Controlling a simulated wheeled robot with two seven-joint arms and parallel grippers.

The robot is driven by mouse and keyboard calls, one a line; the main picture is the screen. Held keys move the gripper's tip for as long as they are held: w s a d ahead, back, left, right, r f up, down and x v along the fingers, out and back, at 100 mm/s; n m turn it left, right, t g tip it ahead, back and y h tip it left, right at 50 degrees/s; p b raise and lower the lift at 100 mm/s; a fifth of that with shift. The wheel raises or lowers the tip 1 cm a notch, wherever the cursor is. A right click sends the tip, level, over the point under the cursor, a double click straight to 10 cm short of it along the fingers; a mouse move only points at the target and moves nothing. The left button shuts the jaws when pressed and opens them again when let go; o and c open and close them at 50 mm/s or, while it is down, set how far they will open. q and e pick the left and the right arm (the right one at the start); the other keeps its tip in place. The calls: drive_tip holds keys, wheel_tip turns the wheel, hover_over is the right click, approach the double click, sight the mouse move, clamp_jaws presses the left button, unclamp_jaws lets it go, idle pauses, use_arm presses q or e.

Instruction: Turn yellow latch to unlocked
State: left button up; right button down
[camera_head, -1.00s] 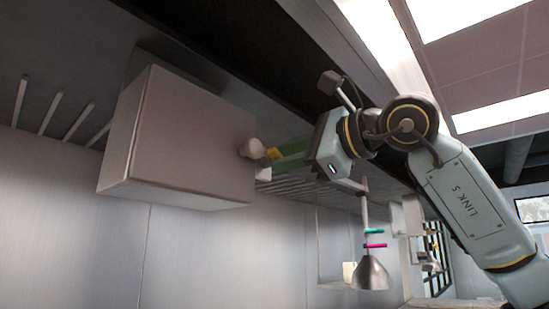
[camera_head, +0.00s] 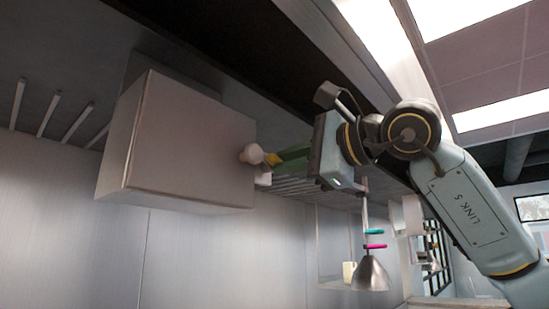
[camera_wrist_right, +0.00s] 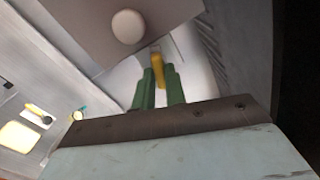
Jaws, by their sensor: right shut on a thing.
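The yellow latch (camera_wrist_right: 157,68) shows in the right wrist view between the green fingers of my right gripper (camera_wrist_right: 160,82), which is shut on it. In the head view my right gripper (camera_head: 283,160) reaches in from the right to the side of a grey box (camera_head: 190,140). A small yellow part of the latch (camera_head: 271,159) shows there at the fingertips, next to a pale round knob (camera_head: 252,154). The knob also shows in the right wrist view (camera_wrist_right: 128,27), just beyond the fingers. The fingers hide part of the latch. My left gripper is not in view.
A hanging lamp (camera_head: 370,272) with teal and pink bands is below my right wrist. Slatted vents (camera_head: 48,110) are at the left, and a dark beam (camera_head: 215,45) runs above the box. Metal wall panels lie below.

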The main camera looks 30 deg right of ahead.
drive_tip(key=shift+n, duration=0.8)
drive_tip(key=shift+r+n+p, duration=0.1)
drive_tip(key=shift+n+p, duration=0.5)
drive_tip(key=c, duration=1.6)
unclamp_jaws()
drive_tip(key=shift+c, duration=0.2)
drive_tip(key=b+v, duration=0.1)
drive_tip(key=v, duration=0.6)
